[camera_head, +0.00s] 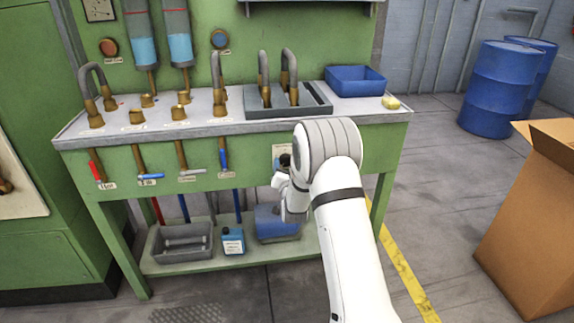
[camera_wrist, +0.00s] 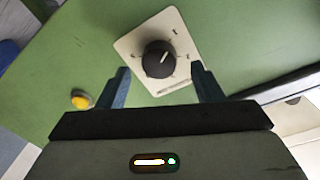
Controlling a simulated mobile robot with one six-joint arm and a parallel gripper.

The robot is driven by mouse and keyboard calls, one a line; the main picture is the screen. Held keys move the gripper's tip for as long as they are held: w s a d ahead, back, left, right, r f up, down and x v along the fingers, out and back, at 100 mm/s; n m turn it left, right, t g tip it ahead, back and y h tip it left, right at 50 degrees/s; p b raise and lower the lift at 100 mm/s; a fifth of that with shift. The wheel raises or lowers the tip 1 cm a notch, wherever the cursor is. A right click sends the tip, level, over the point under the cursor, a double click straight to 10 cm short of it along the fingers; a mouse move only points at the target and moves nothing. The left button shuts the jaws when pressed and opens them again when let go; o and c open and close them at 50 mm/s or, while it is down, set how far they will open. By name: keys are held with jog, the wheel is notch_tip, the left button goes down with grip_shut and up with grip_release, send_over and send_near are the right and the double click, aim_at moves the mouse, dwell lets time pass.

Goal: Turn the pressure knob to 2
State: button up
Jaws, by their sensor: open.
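The pressure knob (camera_wrist: 158,60) is a round black dial with a white pointer line, on a pale square plate (camera_wrist: 133,44) fixed to the green panel. In the wrist view the pointer aims up and slightly right; the scale marks are too small to read. My gripper (camera_wrist: 160,80) is open, its two blue-grey fingers apart on either side of the lower part of the plate, with the knob ahead between them and not gripped. In the head view the knob (camera_head: 284,161) shows partly behind my arm, and my gripper (camera_head: 283,184) is in front of the panel near it.
A yellow button (camera_wrist: 81,99) sits on the panel beside the plate. Valves with a red handle (camera_head: 96,171) and blue handles line the bench front to the left. A blue basin (camera_head: 355,80) stands on top. A cardboard box (camera_head: 530,235) is at the right.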

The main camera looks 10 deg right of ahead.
aim_at(286, 160)
jog(key=shift+w+d, duration=0.1)
jog(key=shift+w, duration=1.2)
jog(key=shift+c, duration=0.4)
jog(key=c, duration=0.9)
